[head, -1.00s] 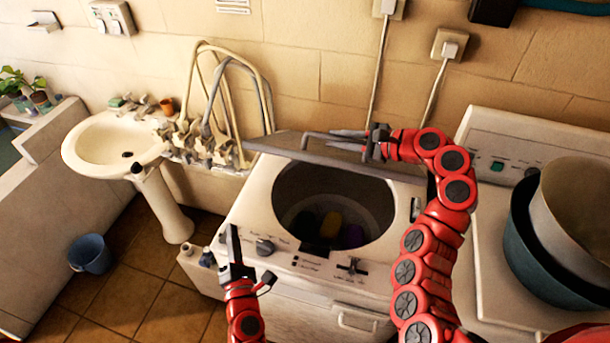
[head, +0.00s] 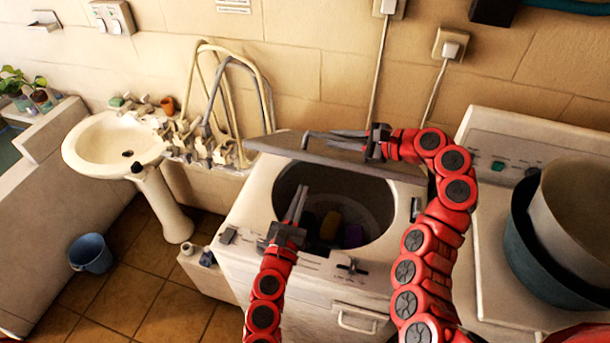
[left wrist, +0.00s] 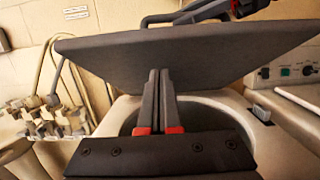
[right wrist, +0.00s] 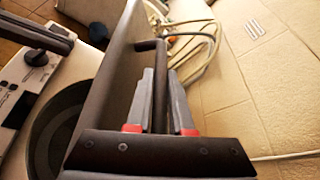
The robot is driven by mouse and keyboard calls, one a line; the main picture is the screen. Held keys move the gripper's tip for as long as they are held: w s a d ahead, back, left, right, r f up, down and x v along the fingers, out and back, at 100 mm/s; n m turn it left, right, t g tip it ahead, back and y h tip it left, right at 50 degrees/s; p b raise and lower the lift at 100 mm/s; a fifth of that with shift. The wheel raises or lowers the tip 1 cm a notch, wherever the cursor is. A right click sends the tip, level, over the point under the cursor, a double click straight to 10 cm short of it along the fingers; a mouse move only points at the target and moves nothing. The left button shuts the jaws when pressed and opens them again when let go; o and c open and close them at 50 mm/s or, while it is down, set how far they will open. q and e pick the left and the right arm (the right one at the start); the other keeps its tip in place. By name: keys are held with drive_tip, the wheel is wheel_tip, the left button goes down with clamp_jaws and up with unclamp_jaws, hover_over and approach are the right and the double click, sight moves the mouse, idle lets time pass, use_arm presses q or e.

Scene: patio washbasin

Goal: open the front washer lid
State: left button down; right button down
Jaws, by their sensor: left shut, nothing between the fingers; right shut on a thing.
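The washer (head: 330,292) stands in the middle of the head view, with its round drum opening showing. Its flat grey lid (head: 335,156) is raised and tilted above the back of the opening. The lid also fills the upper left wrist view (left wrist: 190,55) and stands at the left in the right wrist view (right wrist: 122,70). My right gripper (head: 318,135) is shut on the lid's bar handle (right wrist: 158,80), behind the lid. My left gripper (head: 298,190) is shut and empty over the opening, its fingers pointing up toward the lid's front face in the left wrist view (left wrist: 158,72).
Yellow (head: 331,225) and purple cloths lie in the drum. A second white machine (head: 490,250) with large basins (head: 545,270) stands at the right. A sink (head: 100,145), hoses (head: 200,95) and taps are at the left. A blue bucket (head: 91,254) stands on the tiled floor.

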sight(310, 162)
use_arm(q)
drive_tip(key=shift+w+d+r, duration=0.3)
drive_tip(key=shift+w+r, duration=0.55)
drive_tip(key=shift+w+d+r, duration=0.25)
drive_tip(key=shift+w+r, duration=0.55)
drive_tip(key=shift+r, duration=0.05)
drive_tip(key=shift+r, duration=0.1)
